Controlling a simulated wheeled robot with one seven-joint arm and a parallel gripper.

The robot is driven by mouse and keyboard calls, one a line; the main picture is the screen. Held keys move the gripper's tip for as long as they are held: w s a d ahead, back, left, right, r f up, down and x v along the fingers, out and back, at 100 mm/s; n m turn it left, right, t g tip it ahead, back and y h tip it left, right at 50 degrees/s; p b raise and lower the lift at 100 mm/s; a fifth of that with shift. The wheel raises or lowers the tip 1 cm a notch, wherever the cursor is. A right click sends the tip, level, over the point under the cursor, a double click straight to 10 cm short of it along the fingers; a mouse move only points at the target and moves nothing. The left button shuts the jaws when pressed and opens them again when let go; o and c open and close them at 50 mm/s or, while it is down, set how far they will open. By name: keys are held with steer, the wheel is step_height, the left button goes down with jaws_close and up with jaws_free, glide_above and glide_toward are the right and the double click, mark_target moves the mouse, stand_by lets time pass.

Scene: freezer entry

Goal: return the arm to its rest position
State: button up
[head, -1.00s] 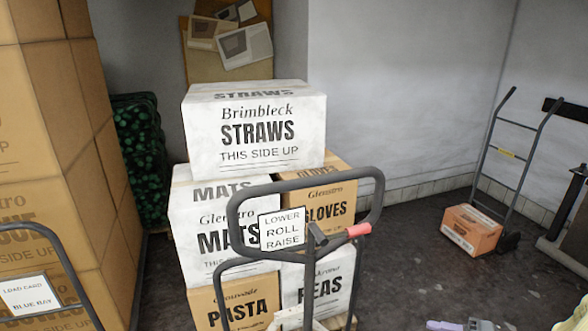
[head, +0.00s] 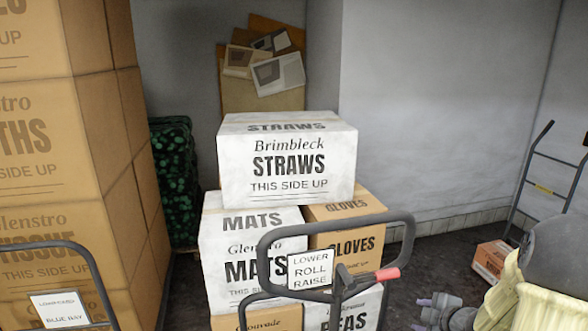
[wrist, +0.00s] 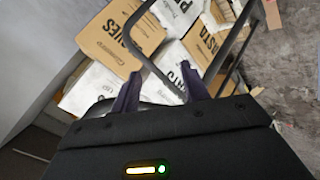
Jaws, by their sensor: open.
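My gripper (wrist: 161,76) shows in the wrist view with its two dark purple fingers spread apart and nothing held between them. Beyond the fingers are the stacked boxes and the dark bar of a pallet-truck handle; I cannot tell how far off they are. In the head view my gripper (head: 424,313) is low, right of centre, to the right of the handle. Pale and grey parts of my arm fill the lower right corner of the head view.
A pallet-truck handle (head: 407,233) with a red grip stands before a stack topped by a white STRAWS box (head: 288,160). Tall brown cartons (head: 100,150) stand at left, with another handle (head: 85,262) in front. A hand truck (head: 545,185) and a small box (head: 490,261) are at right.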

steer(key=s+a+r+m+g+h+p, duration=0.1)
steer(key=s+a+r+m+g+p, duration=0.1)
steer(key=s+a+m, duration=0.5)
steer(key=s+a+r+m+g+h+p, duration=0.1)
steer(key=s+a+r+m+g, duration=0.3)
steer(key=s+a+m, duration=0.3)
steer(key=s+a+g, duration=0.1)
steer(key=s+a, duration=0.1)
steer(key=s, duration=0.1)
steer(key=shift+a+r+m+p, duration=0.15)
steer(key=shift+r+m+p, duration=0.15)
steer(key=shift+m+p, duration=0.1)
steer(key=shift+s, duration=0.1)
steer(key=shift+c, duration=1)
